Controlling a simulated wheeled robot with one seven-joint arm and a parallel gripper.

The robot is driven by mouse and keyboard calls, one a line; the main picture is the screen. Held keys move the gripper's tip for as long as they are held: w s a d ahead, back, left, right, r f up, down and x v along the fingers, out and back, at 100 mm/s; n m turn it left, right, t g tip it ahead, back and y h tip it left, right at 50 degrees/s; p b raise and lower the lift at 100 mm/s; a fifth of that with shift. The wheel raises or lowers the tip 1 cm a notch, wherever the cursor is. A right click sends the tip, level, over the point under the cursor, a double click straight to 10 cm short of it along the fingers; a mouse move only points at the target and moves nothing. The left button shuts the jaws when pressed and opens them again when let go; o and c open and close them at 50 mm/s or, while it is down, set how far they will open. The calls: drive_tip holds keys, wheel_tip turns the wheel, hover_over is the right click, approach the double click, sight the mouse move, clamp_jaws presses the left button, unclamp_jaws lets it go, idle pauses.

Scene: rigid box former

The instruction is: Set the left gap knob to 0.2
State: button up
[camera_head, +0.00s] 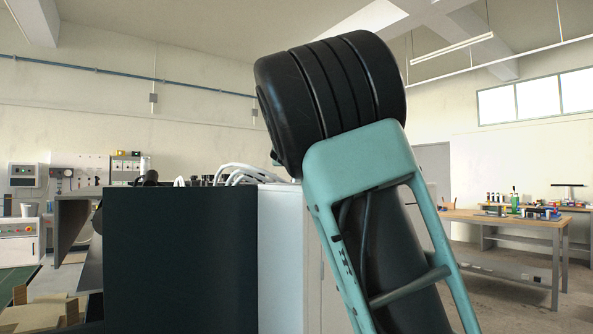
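The left gap knob cannot be made out in this view. A large machine, which appears to be the box former, stands ahead. It shows a dark side panel (180,262) and a light grey cabinet (285,258) beside it. White curved hoses (247,173) and small dark fittings show along its top. My teal and black arm link rises close to the camera and hides the right part of the machine. My gripper is not in view.
A grey metal chute or frame (72,215) and brown cardboard pieces (42,311) are at the left. A white control unit (20,240) stands behind them. A wooden workbench (505,222) with small items is at the right. Bare floor shows below the bench.

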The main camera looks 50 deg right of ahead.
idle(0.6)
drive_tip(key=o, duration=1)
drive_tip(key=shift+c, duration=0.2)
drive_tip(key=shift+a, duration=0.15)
